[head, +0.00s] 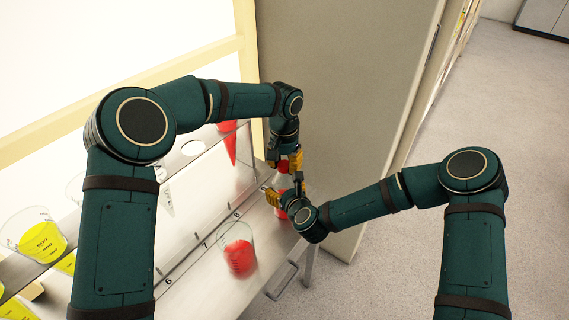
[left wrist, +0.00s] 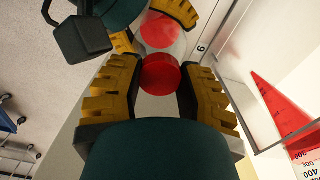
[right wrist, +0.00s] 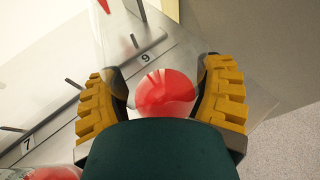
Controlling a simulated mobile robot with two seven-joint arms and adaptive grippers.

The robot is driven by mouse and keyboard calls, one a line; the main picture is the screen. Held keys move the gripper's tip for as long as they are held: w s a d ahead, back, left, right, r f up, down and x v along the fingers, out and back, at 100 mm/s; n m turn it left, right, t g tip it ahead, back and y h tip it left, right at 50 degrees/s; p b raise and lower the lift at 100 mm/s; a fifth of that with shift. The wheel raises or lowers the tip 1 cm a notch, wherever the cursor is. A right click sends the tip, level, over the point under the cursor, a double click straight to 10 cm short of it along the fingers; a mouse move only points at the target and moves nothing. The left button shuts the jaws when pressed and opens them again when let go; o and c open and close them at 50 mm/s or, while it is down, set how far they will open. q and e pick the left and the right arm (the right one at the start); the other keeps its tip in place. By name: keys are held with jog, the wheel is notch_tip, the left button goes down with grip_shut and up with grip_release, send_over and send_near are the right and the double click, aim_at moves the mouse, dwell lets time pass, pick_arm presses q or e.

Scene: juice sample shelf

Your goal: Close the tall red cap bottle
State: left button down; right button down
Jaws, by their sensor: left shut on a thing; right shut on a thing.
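My left gripper (head: 289,163) is shut on a round red cap (left wrist: 161,75), whose sides touch both yellow fingers in the left wrist view. Below it, my right gripper (head: 284,194) is shut on a clear bottle with red contents (right wrist: 165,93), near the right end of the shelf. The bottle also shows past the cap in the left wrist view (left wrist: 160,32). The cap is above the bottle and roughly in line with it. The fingers hide the neck, so I cannot tell whether cap and bottle touch.
A beaker of red liquid (head: 239,255) stands on the metal shelf (head: 205,275) to the left, near marks 7 and 8. A red cone-shaped vessel (head: 230,145) and yellow-filled beakers (head: 42,240) are farther left. A grey panel (head: 340,90) rises behind the grippers.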

jog(key=shift+r, duration=0.1)
pick_arm(q)
jog(key=c, duration=0.6)
grip_release()
